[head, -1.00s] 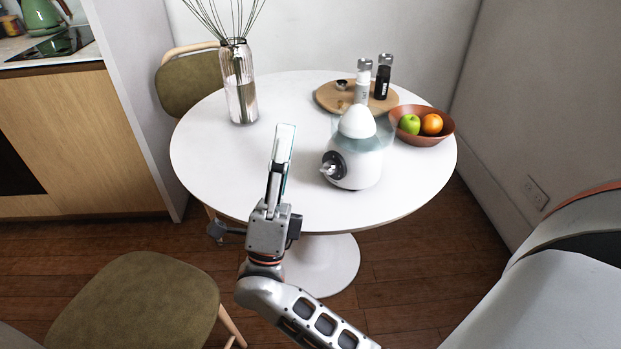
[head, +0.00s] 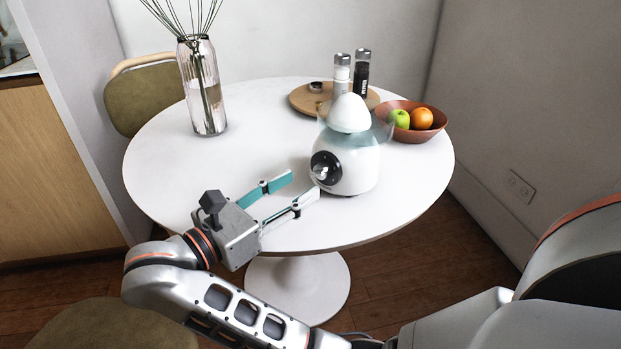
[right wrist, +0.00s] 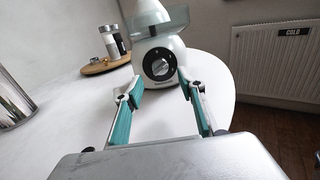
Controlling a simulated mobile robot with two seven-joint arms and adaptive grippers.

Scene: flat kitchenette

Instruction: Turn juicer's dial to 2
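The white juicer (head: 353,168) stands upright on the round white table, with a white cone and a clear bluish bowl on top. Its dial (head: 325,168), a silver knob on a black disc, faces my right gripper (head: 306,186). In the right wrist view, the dial (right wrist: 160,67) lies ahead, between and beyond the open fingers of the gripper (right wrist: 160,88). The fingers are apart and empty, with teal inner pads. In the head view the fingertips are close to the dial; I cannot tell whether one touches it. The dial's setting is too small to read. My left gripper is not seen.
A brown bowl (head: 436,128) with a green apple and an orange stands behind the juicer to the right. A wooden tray (head: 300,99) with two grinders is behind it. A glass vase (head: 203,90) stands at the left.

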